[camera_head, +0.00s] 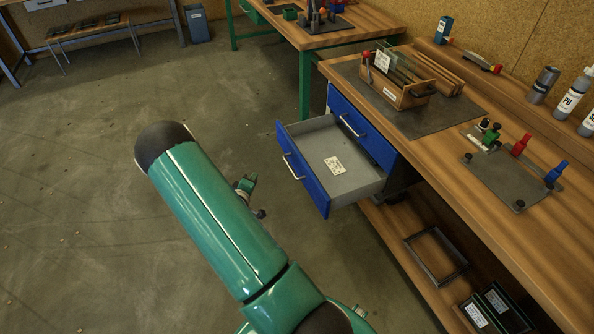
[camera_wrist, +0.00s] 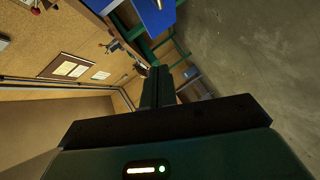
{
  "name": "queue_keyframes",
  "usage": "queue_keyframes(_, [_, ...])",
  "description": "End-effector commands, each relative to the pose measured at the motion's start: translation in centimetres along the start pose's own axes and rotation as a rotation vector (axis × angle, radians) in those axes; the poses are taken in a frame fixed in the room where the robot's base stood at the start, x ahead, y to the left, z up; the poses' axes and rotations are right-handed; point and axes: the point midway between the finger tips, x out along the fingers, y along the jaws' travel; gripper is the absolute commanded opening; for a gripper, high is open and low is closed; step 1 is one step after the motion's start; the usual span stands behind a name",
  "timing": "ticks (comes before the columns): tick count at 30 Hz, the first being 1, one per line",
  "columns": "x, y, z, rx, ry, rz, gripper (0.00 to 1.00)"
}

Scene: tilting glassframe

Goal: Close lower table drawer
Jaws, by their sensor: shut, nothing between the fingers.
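The lower table drawer (camera_head: 303,171) is pulled well out from under the workbench. It has a blue front with a metal handle (camera_head: 292,166) and a grey inside with a white label on its floor. The upper blue drawer (camera_head: 362,128) is closed. My gripper shows in the wrist view (camera_wrist: 158,72), with its dark fingers together and nothing between them. A blue panel with a handle, probably a drawer front (camera_wrist: 153,14), shows past the fingertips at the top. In the head view my arm stands left of the drawer, apart from it, and mostly hides the gripper.
The wooden workbench (camera_head: 460,165) carries a wooden rack (camera_head: 404,92), bottles and a small fixture plate (camera_head: 513,178). A lower shelf holds a metal frame (camera_head: 436,256) and dark bins. Concrete floor left of the drawer is clear. Another bench stands behind.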

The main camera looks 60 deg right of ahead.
Motion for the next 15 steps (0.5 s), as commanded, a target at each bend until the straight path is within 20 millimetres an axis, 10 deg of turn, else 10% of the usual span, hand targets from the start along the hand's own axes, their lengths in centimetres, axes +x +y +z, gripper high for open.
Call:
queue_keyframes(6, [1.4, -1.7, 7.5, -0.242, -0.062, 0.208, 0.00])
queue_keyframes(15, [2.3, -1.4, 9.8, -0.326, -0.082, 0.283, 0.00])
